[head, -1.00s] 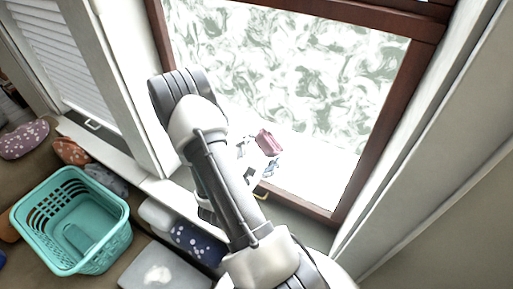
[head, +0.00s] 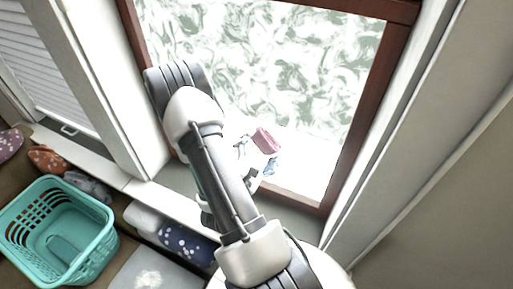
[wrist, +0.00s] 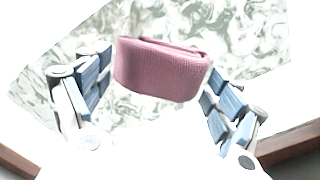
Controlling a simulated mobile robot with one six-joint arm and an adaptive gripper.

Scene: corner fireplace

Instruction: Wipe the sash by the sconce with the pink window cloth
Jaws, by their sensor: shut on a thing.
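The pink window cloth (wrist: 160,70) is a folded pad. It sits between the two blue-padded fingers of my gripper (wrist: 158,85) in the wrist view, with bright sash glass behind it. In the head view the pink cloth (head: 266,140) and my gripper (head: 258,152) are in front of the lower part of the sash (head: 323,115), which has a brown frame and pale, green-streaked glass. My gripper is shut on the cloth. I cannot tell whether the cloth touches the glass. No sconce shows in these frames.
A teal laundry basket (head: 58,235) stands at lower left. Several cushions, including a blue one with white spots (head: 186,243), lie along the wall below the sill. A white blind (head: 38,75) hangs at left. A pale wall (head: 430,190) closes off the right side.

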